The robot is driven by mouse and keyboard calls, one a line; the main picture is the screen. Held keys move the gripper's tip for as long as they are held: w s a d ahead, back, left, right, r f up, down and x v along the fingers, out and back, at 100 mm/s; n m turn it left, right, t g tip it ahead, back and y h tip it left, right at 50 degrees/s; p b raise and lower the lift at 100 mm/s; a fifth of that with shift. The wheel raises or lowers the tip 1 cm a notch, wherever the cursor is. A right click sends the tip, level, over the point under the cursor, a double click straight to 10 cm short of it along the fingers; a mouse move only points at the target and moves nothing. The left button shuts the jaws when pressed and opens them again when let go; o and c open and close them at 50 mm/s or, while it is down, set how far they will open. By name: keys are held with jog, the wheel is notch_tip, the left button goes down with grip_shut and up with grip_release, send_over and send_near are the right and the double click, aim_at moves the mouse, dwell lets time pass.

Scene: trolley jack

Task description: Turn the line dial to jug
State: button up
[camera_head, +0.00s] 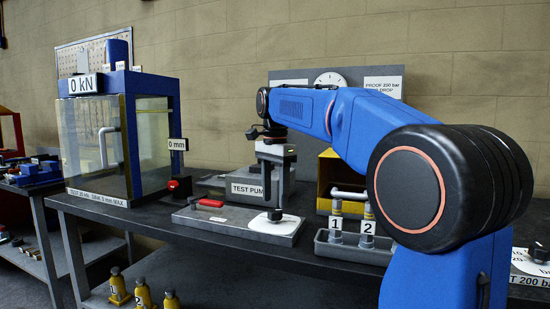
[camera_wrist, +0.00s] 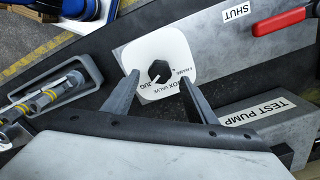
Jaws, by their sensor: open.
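The line dial is a black knob (camera_wrist: 159,71) on a white plate (camera_wrist: 184,56) in the wrist view. The plate carries the words FRAME, JUG and what looks like BOX VALVE. A pale mark shows at the knob's lower left, near JUG; I cannot tell for sure that it is the pointer. In the head view the dial (camera_head: 275,215) sits on a grey base plate. My gripper (camera_wrist: 159,80) is open, its fingertips on either side of the knob in the picture. In the head view my gripper (camera_head: 272,193) points down above the dial, apparently not touching it.
A red-handled lever (camera_wrist: 280,20) lies by a SHUT label. The TEST PUMP block (camera_wrist: 260,108) is beside my gripper. A grey tray (camera_head: 322,247) with fittings tagged 1 and 2 stands to the right. A glass-sided press (camera_head: 85,150) stands at the left.

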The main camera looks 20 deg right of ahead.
aim_at(275, 211)
notch_tip(275, 211, up, 14)
dwell(0.5)
dwell(0.4)
